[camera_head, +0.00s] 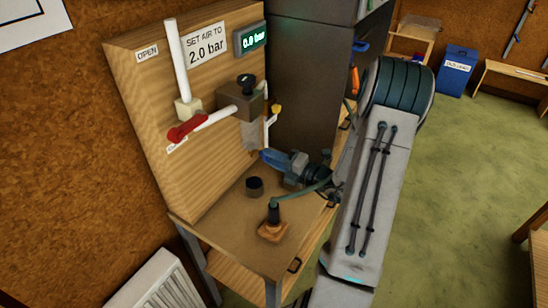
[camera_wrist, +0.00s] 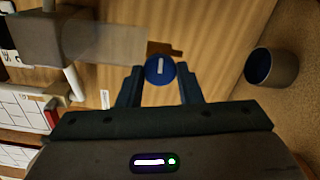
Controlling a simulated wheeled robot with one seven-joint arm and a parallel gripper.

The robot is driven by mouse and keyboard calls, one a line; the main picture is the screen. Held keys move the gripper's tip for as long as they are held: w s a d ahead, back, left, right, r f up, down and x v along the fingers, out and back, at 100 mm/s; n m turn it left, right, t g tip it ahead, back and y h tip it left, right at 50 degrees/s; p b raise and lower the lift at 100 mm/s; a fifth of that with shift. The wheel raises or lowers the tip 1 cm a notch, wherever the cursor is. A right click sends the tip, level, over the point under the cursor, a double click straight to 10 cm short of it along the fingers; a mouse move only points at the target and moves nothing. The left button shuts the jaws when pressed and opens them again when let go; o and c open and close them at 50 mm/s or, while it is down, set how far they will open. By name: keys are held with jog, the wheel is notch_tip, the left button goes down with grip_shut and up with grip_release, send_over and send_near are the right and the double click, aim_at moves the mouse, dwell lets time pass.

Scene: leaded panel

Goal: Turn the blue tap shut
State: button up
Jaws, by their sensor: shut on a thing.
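The blue tap (camera_wrist: 160,70) shows in the wrist view as a round blue knob with a white bar mark, at the wooden back panel. My gripper's two dark fingers (camera_wrist: 160,88) stand on either side of the knob, closed on it. The white mark runs up and down in this view. In the head view my gripper (camera_head: 272,158) reaches in from the right to the panel's lower right part, below the grey regulator box (camera_head: 240,98). I cannot clearly tell the tap from the blue fingers there.
A red-handled lever (camera_head: 187,127) and white pipe are on the panel, under a sign reading "SET AIR TO 2.0 bar" (camera_head: 206,45). The green display (camera_head: 250,39) reads 0.0 bar. A dark cup (camera_head: 254,186) and a hose fitting on a wooden block (camera_head: 273,230) stand on the bench.

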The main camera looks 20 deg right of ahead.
jog(key=shift+d, duration=0.1)
dwell(0.5)
jog(key=o, duration=1)
jog(key=shift+c, duration=0.2)
jog(key=b+v, duration=0.3)
jog(key=v, duration=1)
jog(key=shift+s+d+b, duration=0.25)
jog(key=shift+s+b, duration=0.05)
jog(key=shift+s, duration=0.05)
